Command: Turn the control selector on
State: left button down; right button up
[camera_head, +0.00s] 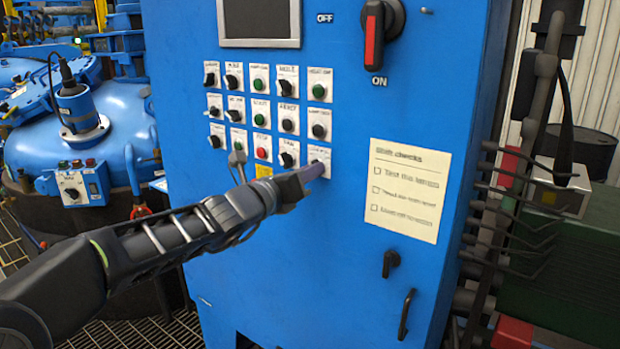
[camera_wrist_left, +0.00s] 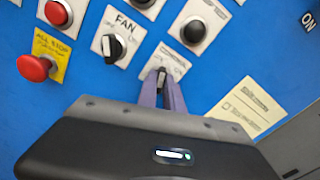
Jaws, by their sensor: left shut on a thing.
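The control selector is a small dark knob on a white plate on the blue cabinet front, at the bottom right of the rows of controls. Its plate (camera_head: 319,155) shows just above my left gripper (camera_head: 312,172) in the head view. In the left wrist view the control selector (camera_wrist_left: 162,72) sits between the tips of my purple fingers, and the word above it reads control. My left gripper (camera_wrist_left: 163,88) is shut on the knob. The fingers hide much of it, so I cannot tell which way it points. My right gripper is not in view.
The fan selector (camera_wrist_left: 114,47) is just left of the control selector. A red all stop button (camera_wrist_left: 37,68) on a yellow plate is further left. A paper checklist (camera_head: 407,190) is to the right. A large red-handled switch (camera_head: 374,35) is above. Blue tanks (camera_head: 85,140) stand at left.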

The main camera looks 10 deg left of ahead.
pick_arm(q)
jog(key=shift+m+b, duration=3.55)
jog(key=shift+m, duration=1.55)
jog(key=c, duration=1.5)
grip_release()
jog(key=b+v, duration=0.1)
jog(key=v, duration=0.7)
